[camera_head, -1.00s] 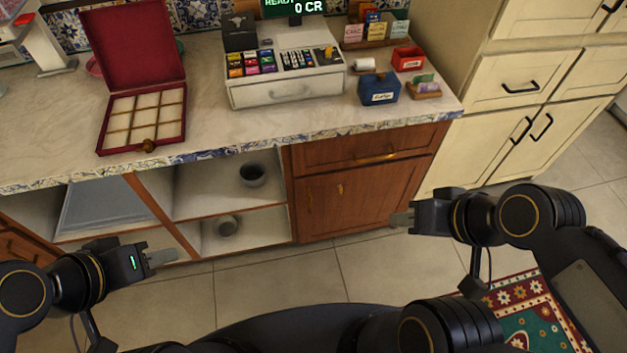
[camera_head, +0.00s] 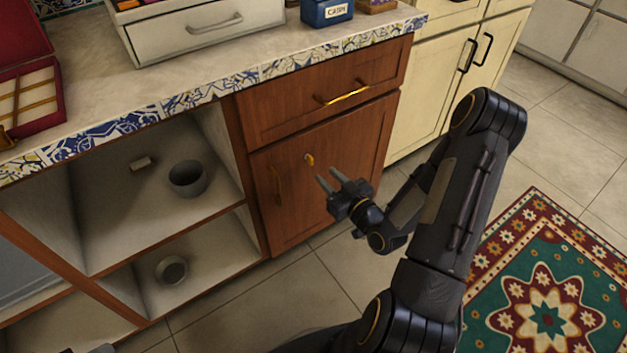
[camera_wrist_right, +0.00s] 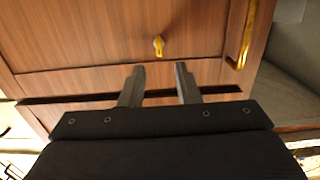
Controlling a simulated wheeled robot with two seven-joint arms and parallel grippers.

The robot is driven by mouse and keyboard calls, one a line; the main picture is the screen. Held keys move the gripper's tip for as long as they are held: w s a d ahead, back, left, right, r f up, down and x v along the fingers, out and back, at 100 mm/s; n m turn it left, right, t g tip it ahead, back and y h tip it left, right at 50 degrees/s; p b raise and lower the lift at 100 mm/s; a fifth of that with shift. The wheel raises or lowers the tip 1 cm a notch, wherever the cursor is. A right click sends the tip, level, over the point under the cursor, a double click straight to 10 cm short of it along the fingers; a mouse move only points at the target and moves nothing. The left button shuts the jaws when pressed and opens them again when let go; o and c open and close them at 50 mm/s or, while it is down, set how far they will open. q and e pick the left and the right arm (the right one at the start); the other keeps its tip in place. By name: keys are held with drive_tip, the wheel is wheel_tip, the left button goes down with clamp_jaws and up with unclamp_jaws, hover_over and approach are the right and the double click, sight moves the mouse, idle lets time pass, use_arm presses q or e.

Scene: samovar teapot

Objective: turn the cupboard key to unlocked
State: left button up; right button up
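The brass cupboard key (camera_head: 309,159) sits in the upper part of the wooden cupboard door (camera_head: 330,205). It also shows in the right wrist view (camera_wrist_right: 158,45), a little beyond the fingertips. My right gripper (camera_head: 325,180) is in front of the door, just below and right of the key, pointing at the door. In the right wrist view its two fingers (camera_wrist_right: 160,68) are apart with nothing between them, and the key lies roughly in line with the gap. The door is closed. My left gripper does not clearly show; only a small grey piece appears at the bottom left edge.
A brass door handle (camera_head: 277,184) is left of the key, and a drawer with a brass handle (camera_head: 342,96) is above. Open shelves with a grey pot (camera_head: 187,178) are to the left. A patterned rug (camera_head: 540,300) lies on the floor at right.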

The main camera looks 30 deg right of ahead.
sight(313, 162)
drive_tip(key=w, duration=0.5)
drive_tip(key=w+b, duration=0.1)
drive_tip(key=w, duration=0.1)
drive_tip(key=shift+w+a+f, duration=0.25)
drive_tip(key=shift+a, duration=0.05)
clamp_jaws()
